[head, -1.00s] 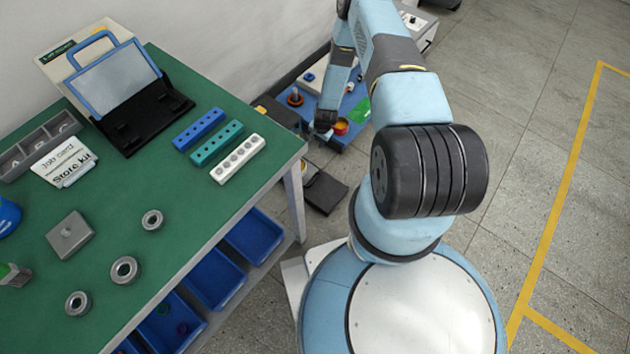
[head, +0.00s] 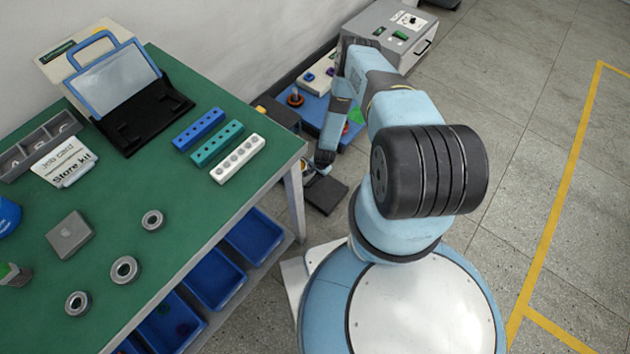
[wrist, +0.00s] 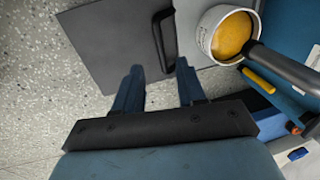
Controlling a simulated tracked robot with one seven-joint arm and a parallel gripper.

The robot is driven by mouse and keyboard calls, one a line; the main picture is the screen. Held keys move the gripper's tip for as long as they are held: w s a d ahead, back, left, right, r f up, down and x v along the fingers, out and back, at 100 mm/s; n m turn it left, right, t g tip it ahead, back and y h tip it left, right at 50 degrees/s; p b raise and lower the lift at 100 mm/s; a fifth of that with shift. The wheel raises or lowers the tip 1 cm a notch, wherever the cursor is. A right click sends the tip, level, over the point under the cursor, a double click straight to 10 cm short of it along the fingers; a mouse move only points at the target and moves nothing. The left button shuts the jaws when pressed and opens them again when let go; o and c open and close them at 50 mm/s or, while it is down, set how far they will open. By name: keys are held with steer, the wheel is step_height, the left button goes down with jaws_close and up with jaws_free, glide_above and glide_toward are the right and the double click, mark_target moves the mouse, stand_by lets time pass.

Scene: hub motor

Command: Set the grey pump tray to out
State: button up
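A flat grey panel (wrist: 112,45) with a black bar handle (wrist: 165,38) lies ahead of my fingers in the wrist view. It looks like the pump tray, though I cannot be sure. In the head view it seems to be the dark grey plate (head: 325,194) low beside the bench leg. My gripper (wrist: 157,80) is open and empty, its two blue fingers apart just short of the handle. The handle is beyond the fingertips, not visibly between them. In the head view my gripper (head: 313,171) is small and partly hidden at the plate's upper edge.
A white cup with orange contents (wrist: 232,35) stands close right of the handle. A blue station (head: 311,108) and a grey control box (head: 390,30) stand behind. The green bench (head: 190,225) is to the left. Speckled floor (wrist: 30,90) is clear at left in the wrist view.

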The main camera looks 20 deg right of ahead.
mark_target(314, 182)
steer(key=f, duration=0.2)
steer(key=w+f, duration=0.1)
steer(key=f, duration=0.5)
steer(key=shift+w+a+f, duration=0.1)
steer(key=shift+w+a, duration=0.05)
steer(key=shift+a, duration=0.25)
steer(key=shift+c, duration=0.4)
jaws_close()
